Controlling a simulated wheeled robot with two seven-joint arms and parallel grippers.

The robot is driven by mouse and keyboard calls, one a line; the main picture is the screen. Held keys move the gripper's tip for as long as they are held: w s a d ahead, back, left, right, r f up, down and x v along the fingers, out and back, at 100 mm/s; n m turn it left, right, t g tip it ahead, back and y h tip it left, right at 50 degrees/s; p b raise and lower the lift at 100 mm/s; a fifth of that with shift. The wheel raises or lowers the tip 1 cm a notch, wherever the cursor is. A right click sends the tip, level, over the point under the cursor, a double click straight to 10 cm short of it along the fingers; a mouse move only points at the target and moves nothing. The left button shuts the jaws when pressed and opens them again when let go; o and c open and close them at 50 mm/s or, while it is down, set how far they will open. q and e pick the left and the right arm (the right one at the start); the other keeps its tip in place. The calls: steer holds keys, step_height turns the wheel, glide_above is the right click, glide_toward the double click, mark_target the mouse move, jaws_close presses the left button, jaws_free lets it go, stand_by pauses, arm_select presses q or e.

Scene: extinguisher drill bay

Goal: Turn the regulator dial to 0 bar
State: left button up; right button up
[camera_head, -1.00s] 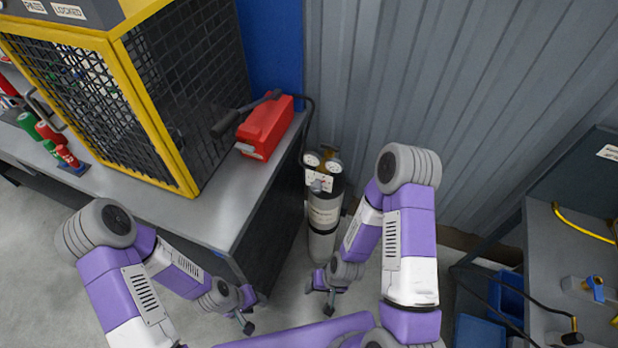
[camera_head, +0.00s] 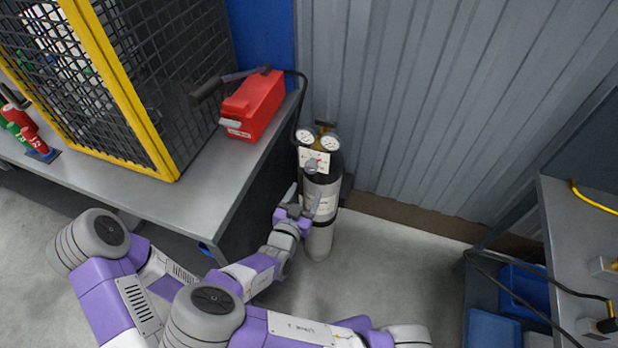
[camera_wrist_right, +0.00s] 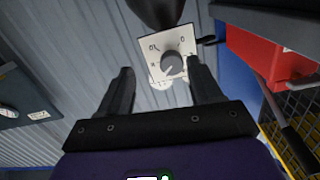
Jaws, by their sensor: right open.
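The regulator dial (camera_head: 311,166) is a small grey knob on a white plate at the top of a gas cylinder (camera_head: 319,241). In the right wrist view, the dial (camera_wrist_right: 174,65) sits between and beyond the fingertips, nearer the right one. Its plate carries a 0 at upper right and an upside-down 10 at upper left. A pale mark on the knob seems to point lower left. My right gripper (camera_head: 306,195) is open just below the dial, in front of the cylinder; its fingers (camera_wrist_right: 161,73) hold nothing.
The corrugated wall (camera_head: 430,110) is close behind. Blue bins (camera_head: 525,290) lie at right.

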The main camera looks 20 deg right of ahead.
mark_target(310, 170)
steer(key=shift+m+t, duration=0.3)
steer(key=shift+t, duration=0.2)
steer(key=w+d, duration=0.1)
steer(key=w, duration=0.1)
steer(key=w+d+r+b, duration=0.1)
steer(key=w, duration=0.1)
steer(key=w+d+r, duration=0.1)
steer(key=w, duration=0.1)
steer(key=shift+w+b, duration=0.2)
steer(key=shift+b, duration=0.2)
steer(key=c, duration=1)
steer(key=shift+c, duration=0.2)
